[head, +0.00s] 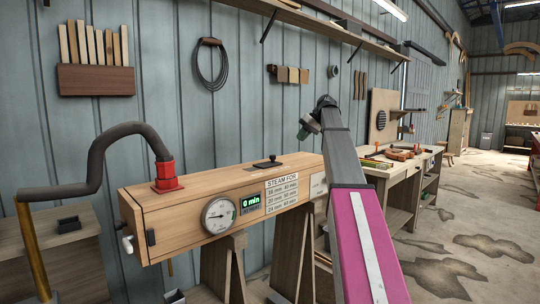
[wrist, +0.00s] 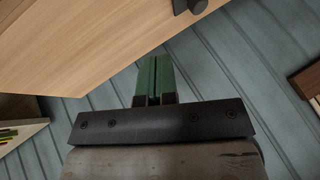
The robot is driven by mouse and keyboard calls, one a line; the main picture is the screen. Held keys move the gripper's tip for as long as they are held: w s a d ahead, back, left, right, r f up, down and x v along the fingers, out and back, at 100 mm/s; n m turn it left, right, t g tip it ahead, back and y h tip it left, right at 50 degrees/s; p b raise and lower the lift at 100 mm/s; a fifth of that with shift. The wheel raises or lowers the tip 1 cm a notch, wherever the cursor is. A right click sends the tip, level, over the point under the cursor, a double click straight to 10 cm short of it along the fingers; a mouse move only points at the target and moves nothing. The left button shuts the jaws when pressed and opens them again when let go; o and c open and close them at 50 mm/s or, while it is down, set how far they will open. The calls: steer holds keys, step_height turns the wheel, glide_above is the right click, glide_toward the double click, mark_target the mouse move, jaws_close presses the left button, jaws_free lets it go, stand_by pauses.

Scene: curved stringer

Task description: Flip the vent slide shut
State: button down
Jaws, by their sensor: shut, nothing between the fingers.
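The vent slide (head: 268,162) appears to be the small black plate with a knob on top of the long wooden steam box (head: 180,200). I cannot tell from here how far it covers its opening. My gripper (head: 304,130) is above and to the right of it in the head view, apart from the box and partly hidden by my arm. In the wrist view my gripper's green fingers (wrist: 154,62) are together with nothing between them. The box wood (wrist: 90,40) fills the upper left there. A dark part (wrist: 188,6), perhaps the slide, is cut off at the top edge.
A red fitting (head: 167,177) with a thick grey hose (head: 98,150) rises from the box's left end. A dial gauge (head: 218,215) and timer display (head: 250,202) are on its front. A workbench (head: 400,175) with tools stands right. A shelf (head: 330,25) runs along the wall above.

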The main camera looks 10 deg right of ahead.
mark_target(262, 164)
stand_by(0.3)
steer(key=x, duration=1)
steer(key=shift+s+a, duration=0.2)
steer(key=shift+a, duration=0.4)
steer(key=shift+s+a, duration=0.25)
steer(key=shift+a, duration=0.3)
steer(key=shift+s+a, duration=0.25)
steer(key=shift+a, duration=0.5)
steer(key=s+a, duration=0.1)
steer(key=a, duration=0.1)
steer(key=s+a, duration=0.3)
steer(key=a, duration=0.1)
steer(key=shift+s+a, duration=0.1)
steer(key=shift+s, duration=0.15)
